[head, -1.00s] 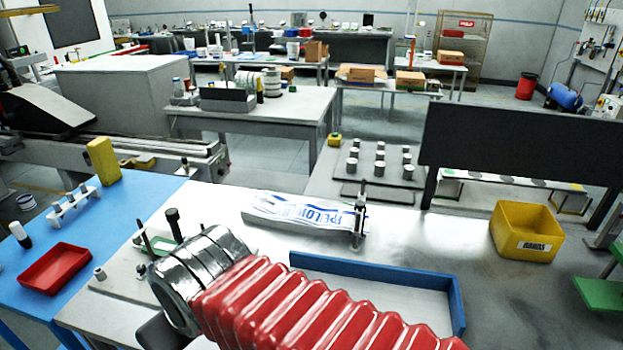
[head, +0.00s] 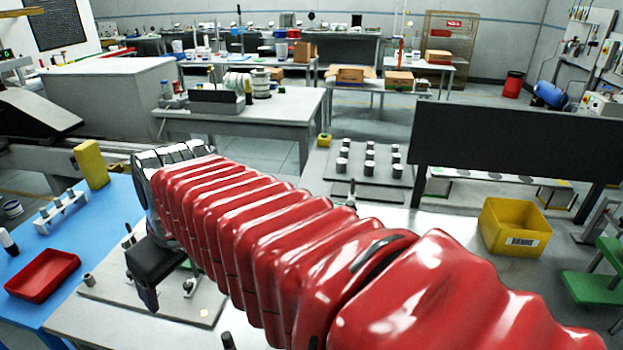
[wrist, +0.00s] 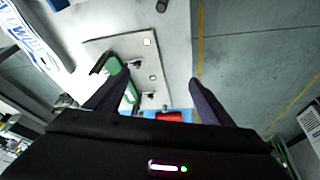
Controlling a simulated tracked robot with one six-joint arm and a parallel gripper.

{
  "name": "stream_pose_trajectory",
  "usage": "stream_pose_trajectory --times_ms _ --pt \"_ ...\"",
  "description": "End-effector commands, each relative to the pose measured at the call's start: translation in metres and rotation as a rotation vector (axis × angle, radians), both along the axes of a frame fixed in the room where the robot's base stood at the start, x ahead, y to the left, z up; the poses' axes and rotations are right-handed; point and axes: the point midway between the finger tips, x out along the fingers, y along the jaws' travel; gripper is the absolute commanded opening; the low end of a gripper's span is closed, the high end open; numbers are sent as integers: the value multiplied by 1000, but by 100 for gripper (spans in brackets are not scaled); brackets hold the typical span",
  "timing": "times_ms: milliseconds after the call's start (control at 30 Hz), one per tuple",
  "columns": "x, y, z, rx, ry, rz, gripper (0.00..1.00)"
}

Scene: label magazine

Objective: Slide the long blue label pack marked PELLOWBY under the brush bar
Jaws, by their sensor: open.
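The label pack (wrist: 33,40) shows at the upper left of the wrist view, white with large blue letters, partly cut off by the picture edge. In the head view my red-sleeved arm hides it. My gripper (wrist: 158,78) is open, with nothing between its two dark fingers, over a pale plate and off to one side of the pack. In the head view my gripper (head: 150,295) points down at the left, above the same plate. I cannot clearly make out the brush bar; only the top of a thin post (head: 350,192) shows behind my arm.
The pale plate (head: 205,312) carries small fittings and a green piece (wrist: 112,68). A red tray (head: 42,274) and a yellow block (head: 91,164) are on the blue table at left. A yellow bin (head: 515,227) stands at right, near a dark panel (head: 510,143).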

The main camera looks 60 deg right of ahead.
Motion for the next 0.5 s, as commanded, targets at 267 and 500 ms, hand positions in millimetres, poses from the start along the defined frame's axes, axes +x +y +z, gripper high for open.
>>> stream_pose_trajectory --times_ms 267,500 --pt "43 -70 13 -4 56 48 96" --pt "68 -142 15 6 84 103 98"
